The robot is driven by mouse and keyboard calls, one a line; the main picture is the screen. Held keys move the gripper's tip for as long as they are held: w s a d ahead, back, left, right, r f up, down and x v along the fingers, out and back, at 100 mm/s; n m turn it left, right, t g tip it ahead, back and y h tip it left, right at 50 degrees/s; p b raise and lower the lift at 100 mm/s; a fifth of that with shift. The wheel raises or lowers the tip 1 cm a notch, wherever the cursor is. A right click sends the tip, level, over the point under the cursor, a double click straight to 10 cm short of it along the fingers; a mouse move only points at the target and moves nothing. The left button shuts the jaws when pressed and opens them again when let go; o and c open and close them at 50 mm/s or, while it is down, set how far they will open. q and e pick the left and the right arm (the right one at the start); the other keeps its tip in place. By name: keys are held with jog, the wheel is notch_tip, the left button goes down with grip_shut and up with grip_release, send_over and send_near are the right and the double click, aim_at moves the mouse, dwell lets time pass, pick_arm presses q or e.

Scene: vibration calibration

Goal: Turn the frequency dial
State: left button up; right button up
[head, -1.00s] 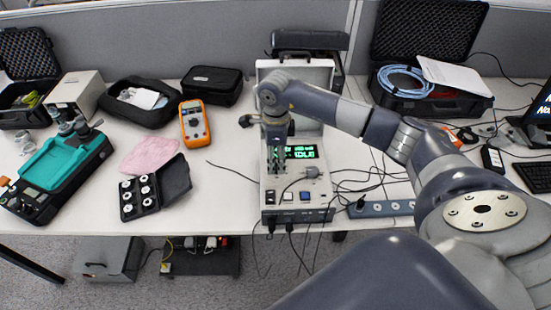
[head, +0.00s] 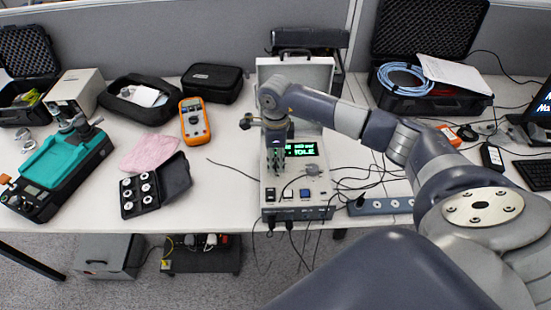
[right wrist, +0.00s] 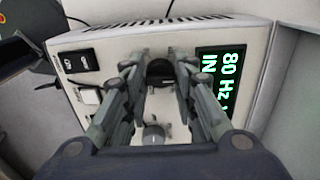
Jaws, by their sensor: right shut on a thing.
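The calibration unit (head: 315,180) is a light box on the table with a green display (head: 302,149). In the right wrist view the display (right wrist: 220,80) shows 80 Hz, partly cut off. My right gripper (head: 274,170) points down at the left part of the panel. In the right wrist view its fingers stand on both sides of a black dial (right wrist: 160,70), shut on it. In the head view the fingers hide the dial. My left gripper is in neither view.
Cables run over the table to the right of the unit, near a power strip (head: 380,207). A black case of round weights (head: 140,195) and an orange multimeter (head: 194,120) lie to the left.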

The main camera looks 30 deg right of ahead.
aim_at(276, 161)
jog(key=m+b, duration=0.1)
jog(key=m, duration=0.1)
jog(key=shift+w+m, duration=0.1)
jog(key=shift+m, duration=0.3)
jog(key=m, duration=0.2)
jog(key=shift+d+m+b, duration=0.1)
jog(key=shift+m+b, duration=0.3)
jog(key=m, duration=0.5)
jog(key=shift+d+m+b, duration=0.1)
jog(key=shift+m+b, duration=0.3)
jog(key=shift+r, duration=0.1)
jog(key=o, duration=1.1)
jog(key=shift+c, duration=0.2)
notch_tip(276, 161, up, 12)
